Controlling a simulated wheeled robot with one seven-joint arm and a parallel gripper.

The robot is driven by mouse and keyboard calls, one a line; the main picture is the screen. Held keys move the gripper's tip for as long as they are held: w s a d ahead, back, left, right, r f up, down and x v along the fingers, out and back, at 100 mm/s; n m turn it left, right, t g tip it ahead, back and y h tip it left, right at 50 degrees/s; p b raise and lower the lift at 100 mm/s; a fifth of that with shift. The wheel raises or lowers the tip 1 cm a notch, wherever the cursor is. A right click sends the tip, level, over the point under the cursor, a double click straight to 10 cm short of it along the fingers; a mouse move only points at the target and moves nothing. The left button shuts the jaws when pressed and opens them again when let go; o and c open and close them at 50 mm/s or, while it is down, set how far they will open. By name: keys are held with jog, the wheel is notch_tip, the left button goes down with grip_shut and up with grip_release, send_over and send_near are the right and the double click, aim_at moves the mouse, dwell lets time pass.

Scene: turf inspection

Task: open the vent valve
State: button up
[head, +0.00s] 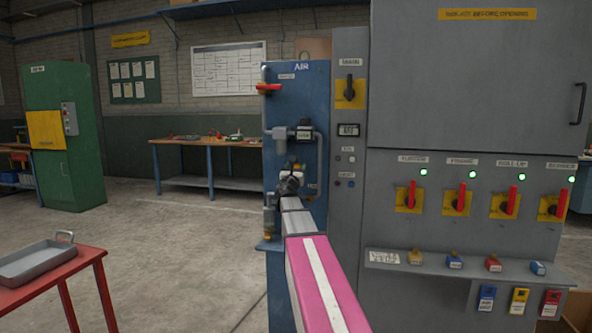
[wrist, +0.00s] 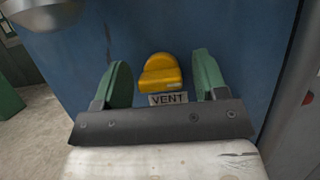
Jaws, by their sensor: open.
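The vent valve's yellow handle (wrist: 160,72) shows in the wrist view on a blue panel, just above a "VENT" label (wrist: 168,99). My gripper (wrist: 161,66) is open, with one green finger to each side of the handle. A gap shows between the handle and each finger; I see no contact. In the head view my gripper (head: 291,181) is in front of the blue AIR panel (head: 311,95). There my arm and gripper hide most of the valve.
A grey cabinet (head: 465,100) with several red switches stands close on the right. A red table (head: 50,275) with a tray is at lower left; floor between is clear.

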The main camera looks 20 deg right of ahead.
jog(key=shift+w, duration=0.1)
jog(key=c, duration=0.9)
jog(key=shift+c, duration=0.2)
jog(key=shift+m, duration=0.4)
jog(key=m+g+h, duration=0.1)
jog(key=m, duration=0.1)
jog(key=m+g+h, duration=0.1)
jog(key=m, duration=0.2)
jog(key=m+g, duration=0.1)
jog(key=m, duration=0.2)
jog(key=m+g+h, duration=0.1)
jog(key=m+g, duration=0.1)
jog(key=m, duration=0.1)
jog(key=shift+m+h, duration=0.3)
jog(key=m+g, duration=0.2)
jog(key=m, duration=0.3)
jog(key=shift+d, duration=0.1)
jog(key=m, duration=0.2)
jog(key=m+g+y, duration=0.1)
jog(key=m, duration=0.1)
jog(key=shift+m+g, duration=0.3)
jog(key=shift+m, duration=0.3)
